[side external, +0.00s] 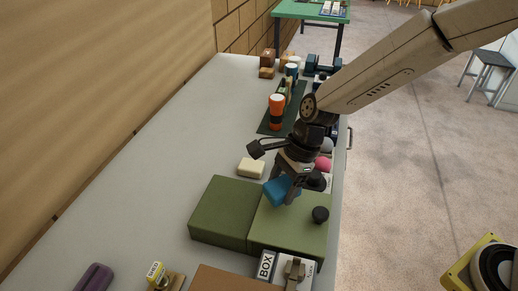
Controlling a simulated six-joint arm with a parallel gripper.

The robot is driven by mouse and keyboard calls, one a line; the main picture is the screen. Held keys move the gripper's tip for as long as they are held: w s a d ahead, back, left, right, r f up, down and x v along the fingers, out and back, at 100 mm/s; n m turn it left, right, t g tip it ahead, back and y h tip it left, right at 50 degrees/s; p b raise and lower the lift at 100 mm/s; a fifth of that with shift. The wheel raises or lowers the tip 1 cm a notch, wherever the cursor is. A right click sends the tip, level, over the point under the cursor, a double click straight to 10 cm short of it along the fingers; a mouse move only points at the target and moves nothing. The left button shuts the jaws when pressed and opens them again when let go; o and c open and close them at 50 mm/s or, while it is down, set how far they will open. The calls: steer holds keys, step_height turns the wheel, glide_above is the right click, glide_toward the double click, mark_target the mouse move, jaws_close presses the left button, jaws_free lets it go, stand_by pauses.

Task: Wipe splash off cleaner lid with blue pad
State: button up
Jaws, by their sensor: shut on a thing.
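My gripper (292,187) is shut on the blue pad (279,191) and points down. It holds the pad at the far end of a pale green lid-like top (290,232), which appears to be the cleaner lid. The pad overlaps that top in the picture; I cannot tell whether it touches. A black knob (320,214) stands on the top's right side. A darker green block (221,212) adjoins it on the left. I can make out no splash; the pad and gripper hide part of the surface.
A cream block (251,168) lies just beyond the green blocks. An orange bottle (276,112) stands farther back on a dark mat. The grey bench (150,170) is clear on the left.

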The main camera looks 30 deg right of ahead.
steer(key=shift+r, duration=2.2)
steer(key=shift+w, duration=0.1)
